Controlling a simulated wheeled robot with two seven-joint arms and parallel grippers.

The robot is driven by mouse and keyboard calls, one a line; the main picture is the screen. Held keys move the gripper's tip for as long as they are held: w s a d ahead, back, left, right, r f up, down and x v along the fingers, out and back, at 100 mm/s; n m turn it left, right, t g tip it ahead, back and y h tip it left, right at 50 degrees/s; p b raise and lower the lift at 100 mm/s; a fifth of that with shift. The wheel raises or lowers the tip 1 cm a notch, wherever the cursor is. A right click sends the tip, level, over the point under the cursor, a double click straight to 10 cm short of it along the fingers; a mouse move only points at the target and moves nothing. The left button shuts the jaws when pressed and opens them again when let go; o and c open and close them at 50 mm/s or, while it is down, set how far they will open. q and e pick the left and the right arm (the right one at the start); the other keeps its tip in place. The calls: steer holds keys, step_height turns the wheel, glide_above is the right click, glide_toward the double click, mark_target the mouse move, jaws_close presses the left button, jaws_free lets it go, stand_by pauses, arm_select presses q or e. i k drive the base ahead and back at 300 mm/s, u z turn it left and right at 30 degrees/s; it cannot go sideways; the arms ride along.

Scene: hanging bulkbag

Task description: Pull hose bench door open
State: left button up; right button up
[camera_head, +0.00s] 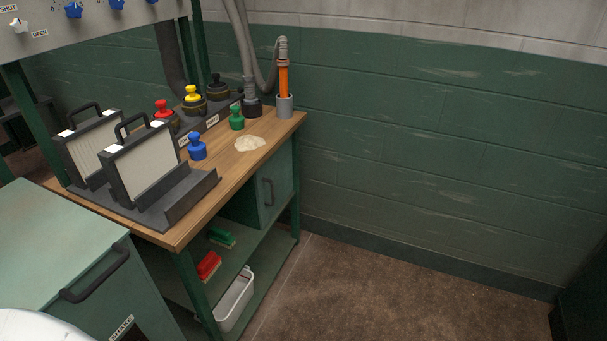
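The hose bench (226,185) has a wooden top and a green frame and stands against the green wall. Its door (276,184) is a dark green panel at the far right end, below the top. The door looks closed, flush with the bench side. A dark vertical handle (268,192) sits near the door's left edge. Neither of my grippers shows in the head view.
On the bench stand two framed filter panels (143,168), coloured knobs (197,147), a pale powder pile (249,143) and an orange hose tool (284,80). Brushes (208,265) and a white bin (235,298) sit on lower shelves. A green cabinet (60,238) stands front left. Floor (400,295) right is clear.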

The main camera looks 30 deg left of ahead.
mark_target(282, 176)
steer(key=u, duration=0.6)
steer(key=i, duration=1.15)
steer(key=u, duration=0.9)
steer(key=i, duration=0.55)
